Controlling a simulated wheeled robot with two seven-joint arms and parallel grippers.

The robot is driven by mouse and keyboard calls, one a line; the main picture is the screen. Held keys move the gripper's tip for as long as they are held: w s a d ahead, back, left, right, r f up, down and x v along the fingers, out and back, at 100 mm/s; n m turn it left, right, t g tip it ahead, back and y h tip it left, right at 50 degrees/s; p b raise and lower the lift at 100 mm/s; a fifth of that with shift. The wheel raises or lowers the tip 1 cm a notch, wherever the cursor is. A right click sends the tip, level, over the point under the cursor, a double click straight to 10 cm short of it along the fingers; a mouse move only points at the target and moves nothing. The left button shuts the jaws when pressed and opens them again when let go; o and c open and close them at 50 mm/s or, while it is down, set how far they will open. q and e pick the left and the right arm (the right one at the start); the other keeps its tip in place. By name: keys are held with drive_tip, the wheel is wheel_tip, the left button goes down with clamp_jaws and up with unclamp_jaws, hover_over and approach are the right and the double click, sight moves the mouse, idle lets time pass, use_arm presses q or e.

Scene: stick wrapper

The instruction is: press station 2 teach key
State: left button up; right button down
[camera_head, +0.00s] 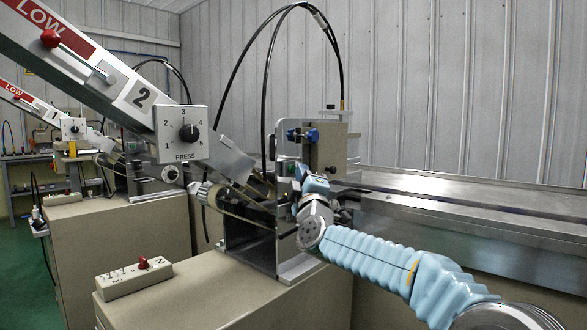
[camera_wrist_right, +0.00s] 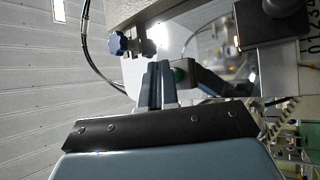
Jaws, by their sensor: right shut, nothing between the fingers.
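Station 2 carries a number 2 plate (camera_head: 141,95) on its slanted arm. A press dial box (camera_head: 181,134) hangs below it. My right gripper (camera_head: 301,172) is at the machine head, beside the upright bracket under the blue knob (camera_head: 312,135). In the right wrist view its fingers (camera_wrist_right: 155,72) are shut and empty. My left gripper is not in view.
A switch box (camera_head: 135,278) marked 2, with a red knob, sits on the beige cabinet (camera_head: 190,308). A metal conveyor bed (camera_head: 450,205) runs right along the wall. Black hoses (camera_head: 268,60) arch above the head. Another station (camera_head: 75,129) stands at the back left.

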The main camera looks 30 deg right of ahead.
drive_tip(key=shift+w+a+p, duration=0.2)
drive_tip(key=shift+w+p, duration=0.2)
drive_tip(key=shift+w, duration=0.05)
idle(0.6)
idle(0.4)
drive_tip(key=shift+s+d+b, duration=0.35)
drive_tip(key=shift+s+b, duration=0.1)
drive_tip(key=shift+s, duration=0.4)
drive_tip(key=s, duration=0.1)
drive_tip(key=s+d+b, duration=0.1)
drive_tip(key=s, duration=0.1)
drive_tip(key=s+d+b, duration=0.1)
drive_tip(key=shift+s, duration=0.3)
idle(0.5)
